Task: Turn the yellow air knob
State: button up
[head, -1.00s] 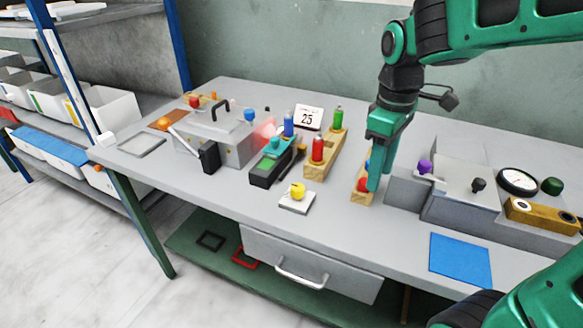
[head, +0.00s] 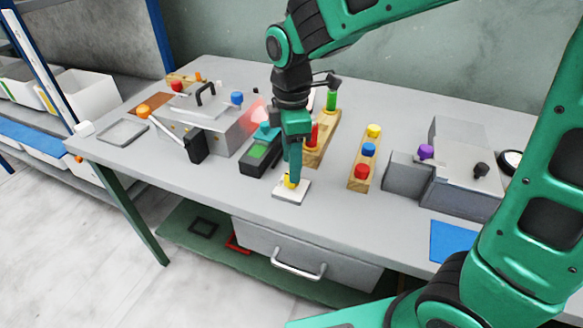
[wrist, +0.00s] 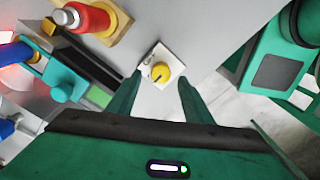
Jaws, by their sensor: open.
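The yellow air knob (head: 290,181) sits on a small white plate (head: 283,193) near the front edge of the table. My gripper (head: 293,176) points down right over it and hides part of the knob in the head view. In the wrist view the knob (wrist: 160,72) shows round, with a dark mark, on its white plate (wrist: 172,61). The knob lies between and beyond the fingertips of my open gripper (wrist: 158,82). I see no contact, and the height gap is hard to judge.
A black device with a green screen (head: 257,153) stands just left of the knob. A wooden block (head: 318,156) with red and green bottles is behind it. A wooden strip (head: 360,177) with coloured buttons stands to the right. The table front is clear.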

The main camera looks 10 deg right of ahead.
jog(key=shift+f, duration=1.5)
jog(key=c, duration=1.1)
jog(key=shift+o, duration=0.2)
